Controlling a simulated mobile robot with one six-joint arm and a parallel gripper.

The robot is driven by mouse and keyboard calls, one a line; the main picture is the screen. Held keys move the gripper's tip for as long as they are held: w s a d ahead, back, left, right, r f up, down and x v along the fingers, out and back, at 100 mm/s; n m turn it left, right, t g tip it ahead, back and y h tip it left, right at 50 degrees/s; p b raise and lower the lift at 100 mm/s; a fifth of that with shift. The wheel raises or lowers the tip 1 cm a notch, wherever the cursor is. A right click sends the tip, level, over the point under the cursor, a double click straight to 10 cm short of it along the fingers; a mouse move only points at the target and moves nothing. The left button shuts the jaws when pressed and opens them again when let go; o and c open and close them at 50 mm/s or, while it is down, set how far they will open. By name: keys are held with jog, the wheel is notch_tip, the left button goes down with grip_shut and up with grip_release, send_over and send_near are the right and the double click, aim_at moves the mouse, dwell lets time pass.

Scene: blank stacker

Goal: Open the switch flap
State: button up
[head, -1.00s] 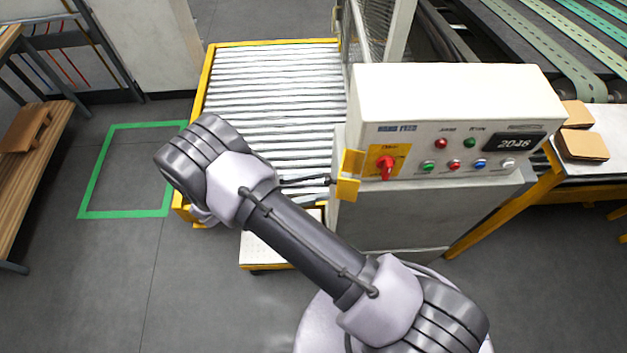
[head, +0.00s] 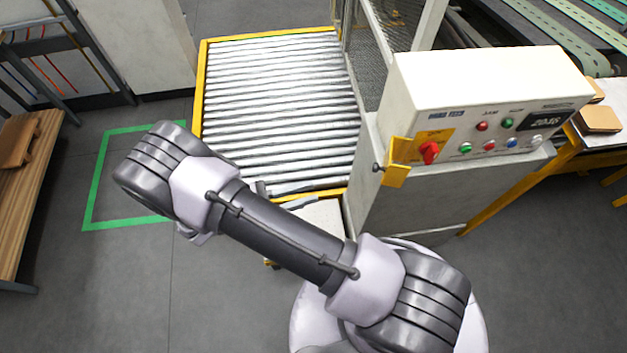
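The switch flap (head: 397,164) is a yellow plate with a small dark knob on its left side. It stands swung out to the left of the switch on the white control box. The red rotary switch (head: 429,152) on its yellow plate is uncovered. My gripper (head: 263,188) shows only as a small dark piece past the upper edge of my forearm, apart from and left of the flap. Most of it is hidden behind my arm, so its opening cannot be told.
The control box (head: 480,90) carries several coloured buttons and a small display. A roller conveyor (head: 275,105) with a yellow frame lies behind my arm. A wooden bench (head: 30,190) stands at the left. Floor around the green marking (head: 95,185) is clear.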

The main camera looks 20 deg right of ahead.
grip_shut()
jog(key=m+g+y, duration=0.3)
jog(key=m+y, duration=1.6)
jog(key=m, duration=0.3)
send_near(390, 161)
jog(key=w+a+f, duration=0.1)
jog(key=w+f, duration=0.2)
jog(key=w, duration=0.2)
jog(key=b+x, duration=0.2)
jog(key=x, duration=0.7)
jog(key=shift+f+b, duration=0.35)
jog(key=shift+f, duration=0.1)
jog(key=shift+s+a, duration=0.1)
